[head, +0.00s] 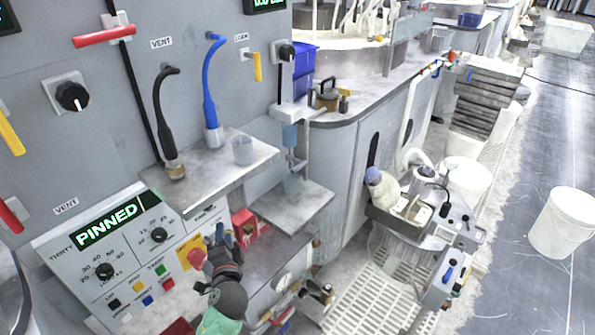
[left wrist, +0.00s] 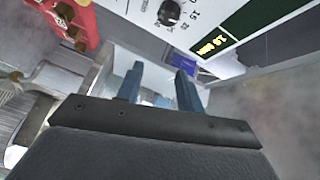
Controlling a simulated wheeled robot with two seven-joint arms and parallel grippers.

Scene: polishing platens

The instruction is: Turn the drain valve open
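No handle in view carries a label I can read as drain, so I cannot tell for sure which is the drain valve. Small valve handles with red and blue levers (head: 280,318) sit low at the bottom, below and right of my left gripper. A brass-coloured valve fitting (head: 318,291) is right of them. My left gripper (head: 221,236) is in front of the lower panel, beside a red block (head: 248,226). In the left wrist view its two blue-grey fingers (left wrist: 158,88) stand apart with nothing seen between them. My right gripper is not in view.
A control panel (head: 120,260) with dials and a PINNED display stands left of the gripper. A steel shelf (head: 215,165) with hoses and a cup is above it. A red block with brass fittings (left wrist: 68,22) shows in the left wrist view. White buckets (head: 562,222) stand right.

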